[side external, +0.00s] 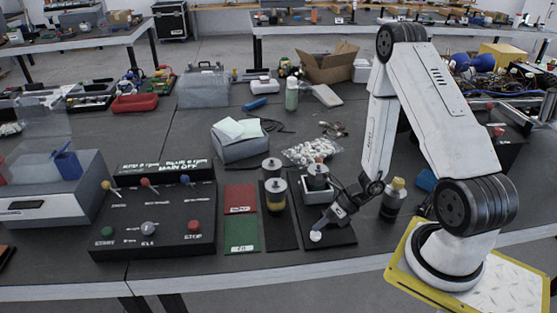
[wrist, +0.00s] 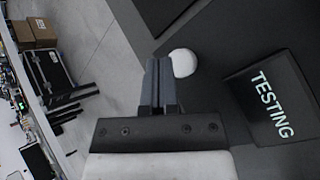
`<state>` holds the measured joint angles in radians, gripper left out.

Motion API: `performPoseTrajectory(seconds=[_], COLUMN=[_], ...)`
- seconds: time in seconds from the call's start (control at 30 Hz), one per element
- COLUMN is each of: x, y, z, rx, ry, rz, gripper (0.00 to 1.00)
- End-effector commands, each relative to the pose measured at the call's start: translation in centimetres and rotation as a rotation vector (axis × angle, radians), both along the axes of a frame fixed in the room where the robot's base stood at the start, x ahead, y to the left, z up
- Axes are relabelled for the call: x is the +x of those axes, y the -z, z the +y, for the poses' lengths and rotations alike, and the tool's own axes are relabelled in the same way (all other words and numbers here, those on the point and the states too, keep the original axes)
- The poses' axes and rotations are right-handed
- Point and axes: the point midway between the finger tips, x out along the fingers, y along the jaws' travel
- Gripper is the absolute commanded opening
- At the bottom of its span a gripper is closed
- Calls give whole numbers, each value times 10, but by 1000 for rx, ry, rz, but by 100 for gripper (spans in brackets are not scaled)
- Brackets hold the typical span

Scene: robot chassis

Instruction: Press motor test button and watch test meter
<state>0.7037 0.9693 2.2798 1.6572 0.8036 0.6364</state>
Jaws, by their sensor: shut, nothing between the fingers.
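The white round button (side external: 316,236) sits on the front of a black test board (side external: 342,236); it also shows in the wrist view (wrist: 183,62). My gripper (side external: 322,224) is shut and empty, pointing down with its tips right at the button. In the wrist view the closed fingers (wrist: 160,65) are just left of the button; I cannot tell whether they touch it. A dark display (wrist: 272,100) in the wrist view reads "TESTING"; I cannot make it out in the side view. A motor (side external: 318,172) stands in a white cradle (side external: 322,197) behind the button.
Two more motors (side external: 274,190) stand on a dark strip left of the test board. Red (side external: 240,199) and green (side external: 241,233) pads lie beside them. A black control panel (side external: 150,222) with levers and buttons is farther left. A dark bottle (side external: 393,200) stands close right of my gripper.

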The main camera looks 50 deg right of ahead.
Motion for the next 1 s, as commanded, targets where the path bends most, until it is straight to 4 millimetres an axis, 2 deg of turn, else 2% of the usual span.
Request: performPoseTrajectory(seconds=[0.6,1.0], x=[0,0], y=[-42,-45], z=[0,0], rx=[-1,-1], ry=[0,-3], rz=[-1,-1], gripper=[0,0])
